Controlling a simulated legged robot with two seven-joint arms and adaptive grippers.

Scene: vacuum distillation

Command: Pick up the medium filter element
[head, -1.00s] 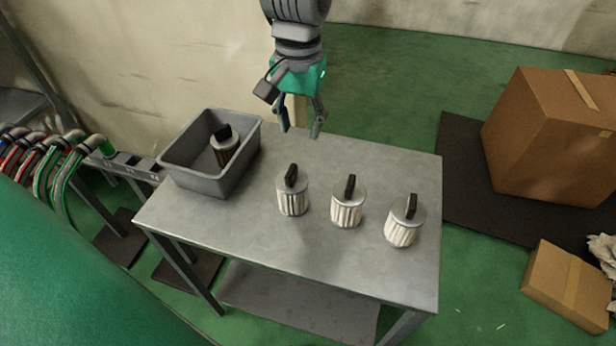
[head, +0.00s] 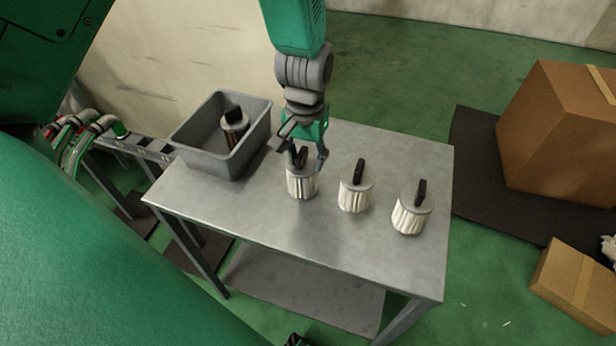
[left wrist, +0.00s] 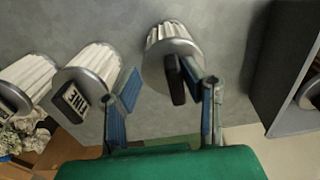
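Three pale pleated filter elements with grey metal caps and black handles stand on the metal table (head: 250,222): a left one (head: 302,184), a middle one (head: 353,196) and a right one (head: 408,219). The middle one's handle label appears to read "FINE" in the left wrist view (left wrist: 76,98). I cannot read which one is medium. My left gripper (head: 306,161) is open at the left filter element, one finger on each side of its black handle. In the left wrist view this handle (left wrist: 175,80) lies between the parted fingers, with a gap visible. My right gripper is not recognisable.
A grey bin (head: 192,158) stands on the table left of the gripper, holding a darker filter element (head: 235,122). Cardboard boxes (head: 560,135) lie on the floor at right. The table's front part is clear.

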